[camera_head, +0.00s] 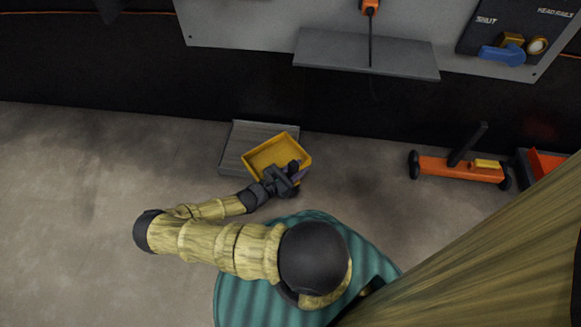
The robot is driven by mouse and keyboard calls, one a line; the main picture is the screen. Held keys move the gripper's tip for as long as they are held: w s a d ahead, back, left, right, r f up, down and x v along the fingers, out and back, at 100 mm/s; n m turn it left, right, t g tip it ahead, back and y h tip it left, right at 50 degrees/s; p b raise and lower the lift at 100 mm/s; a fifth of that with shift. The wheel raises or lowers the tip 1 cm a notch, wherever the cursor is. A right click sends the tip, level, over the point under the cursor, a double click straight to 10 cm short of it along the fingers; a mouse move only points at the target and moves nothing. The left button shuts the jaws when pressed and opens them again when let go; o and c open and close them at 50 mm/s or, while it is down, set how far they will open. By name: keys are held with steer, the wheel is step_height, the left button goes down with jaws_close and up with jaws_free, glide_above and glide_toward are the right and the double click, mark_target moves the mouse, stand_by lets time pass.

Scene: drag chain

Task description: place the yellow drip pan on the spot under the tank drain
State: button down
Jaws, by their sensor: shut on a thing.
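The yellow drip pan (270,155) is a shallow open tray, turned at an angle in the middle of the head view. My gripper (292,177) is at its near right edge and is shut on it. The fingers hide part of that edge. The pan overlaps the right part of a grey ribbed plate (232,152) on the floor by the dark wall. I cannot tell whether the pan touches the plate or is held above it. I cannot make out the tank drain or a marked spot.
An orange wheeled trolley (455,168) with a dark upright handle stands to the right, beside an orange bin (545,163). A grey shelf (366,54) juts from the wall panel above. A blue handle (503,55) sits at upper right. The floor (80,210) at left is clear.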

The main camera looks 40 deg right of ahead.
step_height(320, 180, up, 10)
steer(key=p, duration=0.7)
steer(key=shift+d, duration=0.1)
